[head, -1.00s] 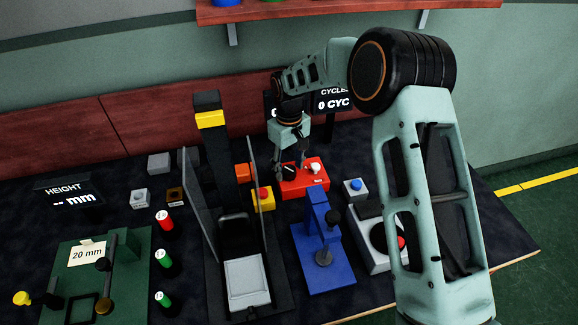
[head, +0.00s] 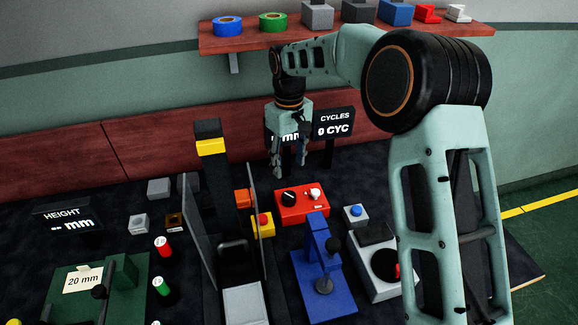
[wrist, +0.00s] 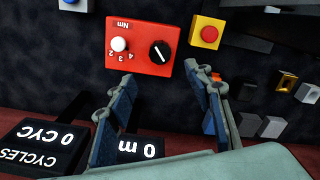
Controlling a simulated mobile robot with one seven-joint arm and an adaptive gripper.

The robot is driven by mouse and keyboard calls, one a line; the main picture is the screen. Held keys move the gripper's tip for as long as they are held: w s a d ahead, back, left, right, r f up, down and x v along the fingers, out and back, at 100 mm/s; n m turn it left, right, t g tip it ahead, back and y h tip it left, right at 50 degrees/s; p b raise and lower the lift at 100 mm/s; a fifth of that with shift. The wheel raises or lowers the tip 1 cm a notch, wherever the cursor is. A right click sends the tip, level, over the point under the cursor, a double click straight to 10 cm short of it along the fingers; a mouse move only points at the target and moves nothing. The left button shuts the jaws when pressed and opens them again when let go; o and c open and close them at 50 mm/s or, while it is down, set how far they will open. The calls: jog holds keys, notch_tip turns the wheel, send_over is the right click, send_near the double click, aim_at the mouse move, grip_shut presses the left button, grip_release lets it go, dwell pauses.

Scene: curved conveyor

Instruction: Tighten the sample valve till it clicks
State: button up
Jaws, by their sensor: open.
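My gripper (head: 289,172) is open and empty, raised above and behind the red box (head: 303,203). In the wrist view its two fingertips (wrist: 160,86) point toward that box (wrist: 120,66) with nothing between them. The box carries a black knob with a white line (wrist: 161,52) and a white knob (wrist: 119,44) beside the numbers 2, 3, 4 and the letters Nm. I cannot tell for certain which thing is the sample valve. A blue stand (head: 322,275) with a black knob (head: 333,244) is in front of the box.
A yellow box with a red button (head: 263,225) and a tall black press (head: 215,165) stand left of the red box. A grey box with a blue button (head: 355,215) is right. Displays (head: 333,123) stand behind, and a loaded shelf (head: 345,36) hangs above.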

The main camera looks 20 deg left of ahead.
aim_at(289, 195)
dwell(0.4)
notch_tip(289, 195, down, 13)
jog(key=n+p, duration=0.1)
jog(key=n, duration=0.5)
jog(key=shift+r, duration=0.1)
